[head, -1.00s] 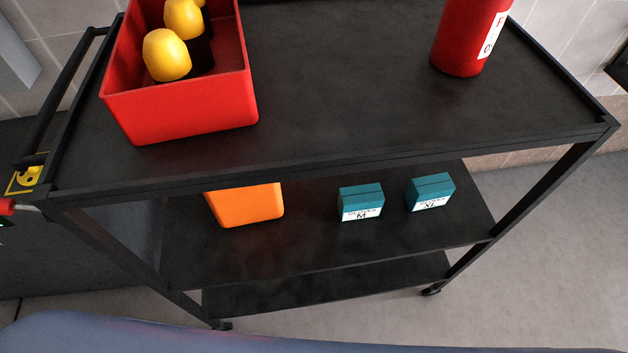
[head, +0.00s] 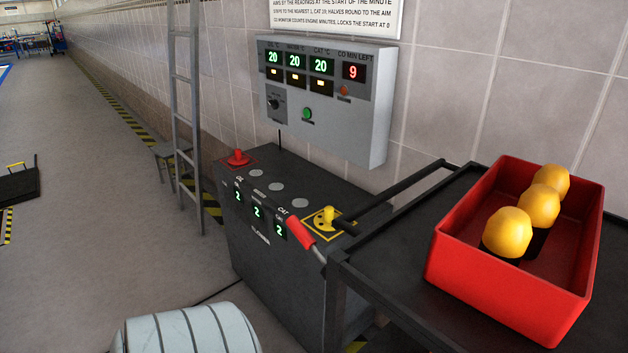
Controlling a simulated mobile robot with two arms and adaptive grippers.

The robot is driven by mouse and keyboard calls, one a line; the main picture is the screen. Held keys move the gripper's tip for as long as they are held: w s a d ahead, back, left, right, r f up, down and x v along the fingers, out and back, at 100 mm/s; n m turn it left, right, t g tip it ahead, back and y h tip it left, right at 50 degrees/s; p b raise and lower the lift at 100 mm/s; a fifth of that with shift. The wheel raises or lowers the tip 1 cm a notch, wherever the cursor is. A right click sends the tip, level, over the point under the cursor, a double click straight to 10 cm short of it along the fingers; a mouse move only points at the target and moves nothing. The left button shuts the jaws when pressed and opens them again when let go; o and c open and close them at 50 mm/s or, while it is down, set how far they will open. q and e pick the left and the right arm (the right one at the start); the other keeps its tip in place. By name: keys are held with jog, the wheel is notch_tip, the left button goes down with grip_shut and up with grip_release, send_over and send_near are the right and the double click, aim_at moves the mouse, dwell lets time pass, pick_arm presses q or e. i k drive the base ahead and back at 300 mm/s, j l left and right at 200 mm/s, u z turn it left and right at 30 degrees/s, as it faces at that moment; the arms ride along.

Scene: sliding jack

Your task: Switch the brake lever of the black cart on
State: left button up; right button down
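The black cart (head: 388,287) stands at the lower right in the head view, and only its left end shows. A lever with a red grip and a grey rod (head: 302,234) sticks out by the cart's left corner, in front of the grey console. It looks like the brake lever; its on or off marking cannot be read. Neither of my grippers is in view.
A red bin (head: 468,275) with yellow-topped items stands on the cart. A control panel (head: 375,110) hangs above. Open floor lies left; a pale banded shape (head: 187,330) shows below.

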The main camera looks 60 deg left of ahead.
aim_at(300, 230)
jog(key=u, duration=1.85)
